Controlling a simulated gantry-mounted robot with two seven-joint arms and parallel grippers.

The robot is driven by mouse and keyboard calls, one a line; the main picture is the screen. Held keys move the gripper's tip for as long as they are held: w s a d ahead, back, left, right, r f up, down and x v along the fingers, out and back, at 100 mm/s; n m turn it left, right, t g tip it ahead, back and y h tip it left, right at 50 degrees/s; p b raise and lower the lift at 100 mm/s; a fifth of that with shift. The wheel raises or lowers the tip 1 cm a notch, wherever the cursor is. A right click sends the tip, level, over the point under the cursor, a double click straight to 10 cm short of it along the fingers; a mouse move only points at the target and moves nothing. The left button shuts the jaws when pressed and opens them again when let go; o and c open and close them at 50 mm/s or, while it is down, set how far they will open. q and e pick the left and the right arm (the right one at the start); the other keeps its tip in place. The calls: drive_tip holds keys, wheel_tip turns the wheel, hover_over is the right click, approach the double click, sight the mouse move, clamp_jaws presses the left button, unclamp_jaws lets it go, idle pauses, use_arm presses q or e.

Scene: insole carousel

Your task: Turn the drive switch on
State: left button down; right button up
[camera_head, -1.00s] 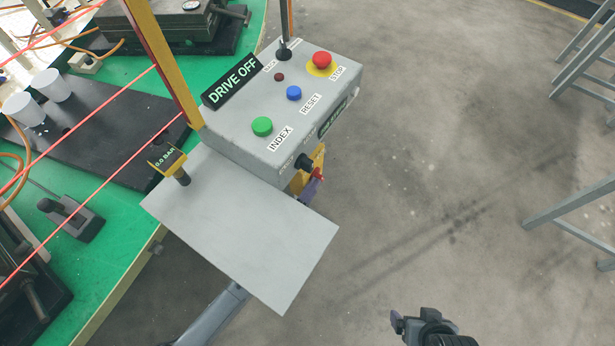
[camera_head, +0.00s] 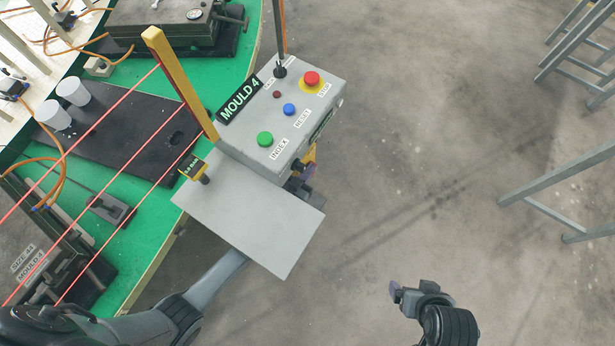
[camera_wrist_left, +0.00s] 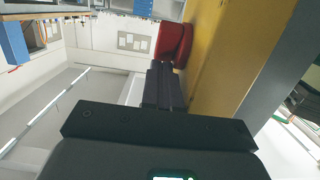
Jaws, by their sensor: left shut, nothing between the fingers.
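The grey control box (camera_head: 290,110) has a display (camera_head: 240,101) reading "MOULD 4". The drive switch shows as a red handle (camera_wrist_left: 174,42) beside a yellow plate (camera_wrist_left: 220,50) in the left wrist view. In the head view the yellow plate (camera_head: 311,155) shows at the box's lower right side, and the red handle is hidden. My left gripper (camera_head: 309,172) is at that side, its arm passing under the grey shelf. Its shut fingers (camera_wrist_left: 163,85) hold nothing and lie close to the red handle; contact is unclear. My right gripper (camera_head: 396,292) is over the floor at lower right.
The box carries a green INDEX button (camera_head: 265,139), a blue RESET button (camera_head: 289,109) and a red STOP button (camera_head: 312,79). The grey shelf (camera_head: 250,215) juts out below it. A yellow post (camera_head: 180,82) with red beams borders the green carousel (camera_head: 150,240).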

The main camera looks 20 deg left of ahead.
use_arm(q)
drive_tip(key=shift+w+d+r, duration=0.1)
drive_tip(key=shift+w+r, duration=0.1)
drive_tip(key=shift+w, duration=0.15)
drive_tip(key=shift+p, duration=0.3)
idle(0.4)
drive_tip(key=shift+r, duration=0.1)
